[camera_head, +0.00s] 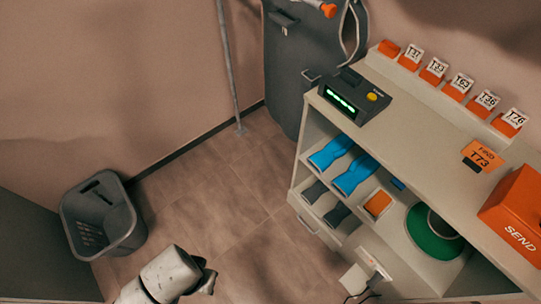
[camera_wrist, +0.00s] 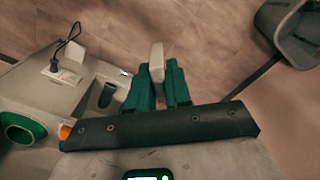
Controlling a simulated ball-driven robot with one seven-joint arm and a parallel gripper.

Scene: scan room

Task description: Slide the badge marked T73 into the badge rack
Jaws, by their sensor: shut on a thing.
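The badge rack (camera_head: 447,92) is a pale ledge along the back of the counter. Several orange holders on it carry white cards, with T33, T63, T36 and T76 legible. The leftmost orange holder (camera_head: 389,49) shows no card. An orange sign (camera_head: 480,156) reads FIND T73. My gripper (camera_wrist: 160,76) has teal fingers shut on a narrow pale thing (camera_wrist: 156,60), which sticks out between the tips. Its marking does not show, so I cannot tell whether it is T73. In the head view my gripper (camera_head: 207,279) is low at the bottom, far from the rack.
The counter carries a grey device (camera_head: 347,97) with a green display and an orange SEND box (camera_head: 517,215). Blue items (camera_head: 354,174) lie on the shelves below. A dark basket (camera_head: 103,215) stands left. Floor between basket and cabinet is clear. A dark bag (camera_head: 309,60) hangs behind.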

